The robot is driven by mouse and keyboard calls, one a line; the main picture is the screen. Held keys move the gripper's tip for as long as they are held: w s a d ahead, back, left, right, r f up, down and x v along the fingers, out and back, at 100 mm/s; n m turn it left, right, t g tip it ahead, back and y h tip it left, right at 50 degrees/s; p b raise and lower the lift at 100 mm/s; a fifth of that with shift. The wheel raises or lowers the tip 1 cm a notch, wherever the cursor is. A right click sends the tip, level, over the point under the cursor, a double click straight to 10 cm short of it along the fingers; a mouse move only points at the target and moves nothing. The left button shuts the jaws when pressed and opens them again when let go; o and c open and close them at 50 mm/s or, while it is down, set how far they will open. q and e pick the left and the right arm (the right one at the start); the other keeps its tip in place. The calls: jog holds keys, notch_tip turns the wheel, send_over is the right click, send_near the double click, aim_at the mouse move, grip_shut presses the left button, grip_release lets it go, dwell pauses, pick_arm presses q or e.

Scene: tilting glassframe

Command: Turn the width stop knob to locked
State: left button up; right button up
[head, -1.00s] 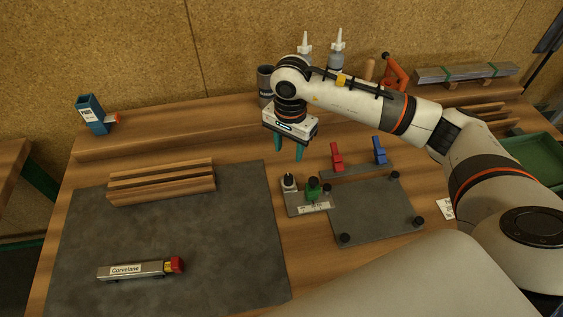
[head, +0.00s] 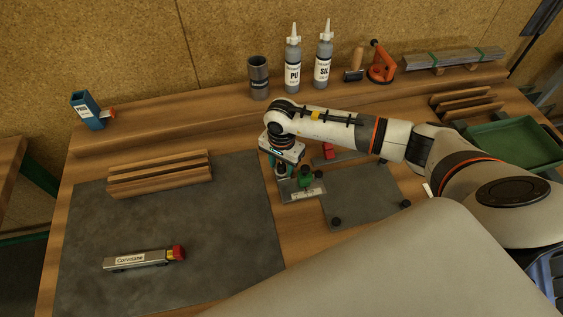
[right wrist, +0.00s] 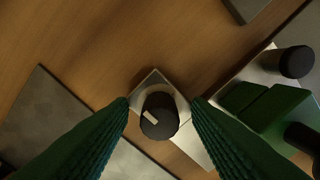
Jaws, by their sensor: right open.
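The knob (right wrist: 159,117) is a round black cap with a pale pointer mark, on a small light square base in the right wrist view. It belongs to the small metal plate (head: 302,196) beside the green part (head: 305,178). My right gripper (right wrist: 160,103) is open, its two green fingers to either side of the knob with gaps showing. In the head view the right gripper (head: 281,172) points down over the left end of that plate and hides most of the knob. My left gripper is not in view. I cannot read any lock marking.
The green part (right wrist: 275,108) and another black knob (right wrist: 296,61) stand close to the right finger. A dark grey plate (head: 360,190) with black corner knobs lies to the right, a red clamp (head: 328,151) behind it. A grey mat (head: 200,220) lies left.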

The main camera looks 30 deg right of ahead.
grip_shut()
jog(key=m+b, duration=0.3)
jog(key=shift+w+f, duration=0.1)
jog(key=m+b, duration=0.3)
jog(key=m, duration=0.2)
jog(key=shift+m, duration=0.4)
jog(key=m+b, duration=0.3)
jog(key=m, duration=0.1)
jog(key=shift+m, duration=0.3)
jog(key=shift+r+m+b, duration=0.2)
jog(key=shift+m+b, duration=0.65)
jog(key=shift+m, duration=1.35)
